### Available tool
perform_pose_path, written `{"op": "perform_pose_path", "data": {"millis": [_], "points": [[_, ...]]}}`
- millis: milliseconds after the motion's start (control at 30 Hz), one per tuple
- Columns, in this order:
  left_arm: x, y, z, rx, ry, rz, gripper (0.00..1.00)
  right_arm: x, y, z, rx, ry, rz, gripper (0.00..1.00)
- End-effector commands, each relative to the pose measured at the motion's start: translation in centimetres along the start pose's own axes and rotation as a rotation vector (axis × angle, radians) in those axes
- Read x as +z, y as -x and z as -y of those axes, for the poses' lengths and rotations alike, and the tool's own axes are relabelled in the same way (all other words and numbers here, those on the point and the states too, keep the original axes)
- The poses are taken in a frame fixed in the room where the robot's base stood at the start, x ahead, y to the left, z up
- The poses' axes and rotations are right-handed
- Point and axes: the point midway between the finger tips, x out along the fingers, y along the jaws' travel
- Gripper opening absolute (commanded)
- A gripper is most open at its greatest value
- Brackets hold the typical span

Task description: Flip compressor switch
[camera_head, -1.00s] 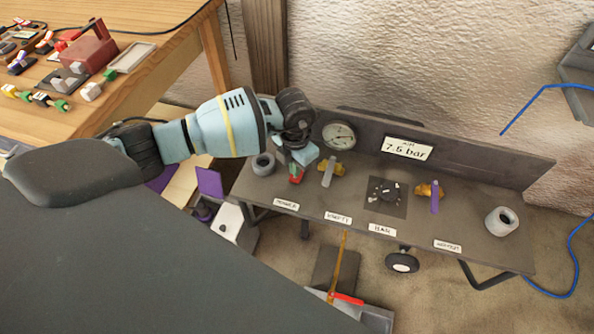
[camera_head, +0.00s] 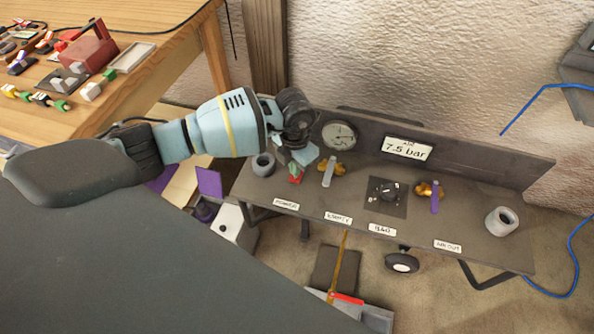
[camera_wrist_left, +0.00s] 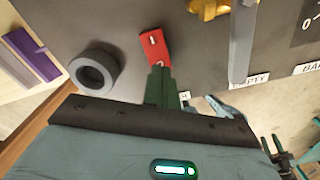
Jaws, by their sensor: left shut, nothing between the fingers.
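The red rocker switch (camera_head: 295,179) is on the left part of the dark compressor panel (camera_head: 345,205), behind a label that seems to read POWER (camera_head: 286,205). The switch also shows in the left wrist view (camera_wrist_left: 153,46). My left gripper (camera_head: 301,166) is over the switch, its fingers shut and empty. In the left wrist view the dark green fingertips (camera_wrist_left: 161,80) are at the switch's near end and cover part of it. I cannot tell whether they touch it. My right gripper is not in view.
A grey ring (camera_head: 263,164) stands left of the switch. A grey-handled valve (camera_head: 328,172), a dial (camera_head: 388,193), a purple-handled valve (camera_head: 435,198) and another grey ring (camera_head: 502,221) are to the right. A gauge (camera_head: 339,136) and a 7.5 bar sign (camera_head: 407,148) are behind.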

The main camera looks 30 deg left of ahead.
Motion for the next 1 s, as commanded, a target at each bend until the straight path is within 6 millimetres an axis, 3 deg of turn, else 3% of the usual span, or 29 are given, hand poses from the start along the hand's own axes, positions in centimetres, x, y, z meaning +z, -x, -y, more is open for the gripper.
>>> {"op": "perform_pose_path", "data": {"millis": [400,1000], "points": [[0.0,-0.6,0.0,0.0,0.0,0.0,0.0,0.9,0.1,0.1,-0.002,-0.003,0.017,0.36],[0.0,-1.3,0.0,0.0,0.0,0.0,0.0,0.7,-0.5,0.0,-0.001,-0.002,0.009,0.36]]}}
